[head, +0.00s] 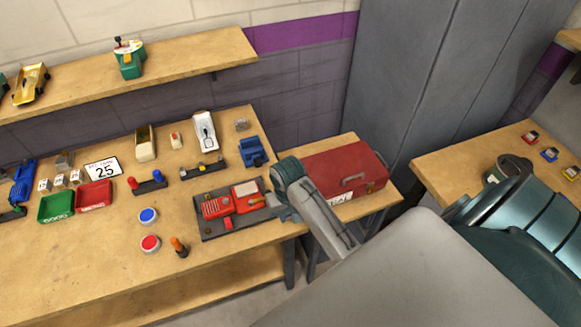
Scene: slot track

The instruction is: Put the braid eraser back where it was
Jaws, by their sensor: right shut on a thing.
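My right gripper (274,203) reaches in from the right, low at the right end of a dark tray (206,231) on the workbench. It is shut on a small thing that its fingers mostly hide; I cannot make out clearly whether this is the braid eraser. The tray bears a red ribbed block (216,206), a red piece with a pale top (245,190) and a small red piece (227,224) at its front. I cannot pick out the braid eraser for certain elsewhere. My left gripper is not in view.
A red toolbox (343,168) stands just right of the gripper. A blue holder (252,151) and a black rack (202,170) are behind the tray. Round blue (148,216) and red (150,244) tubs and an orange-handled tool (178,246) lie left. The bench's front left is clear.

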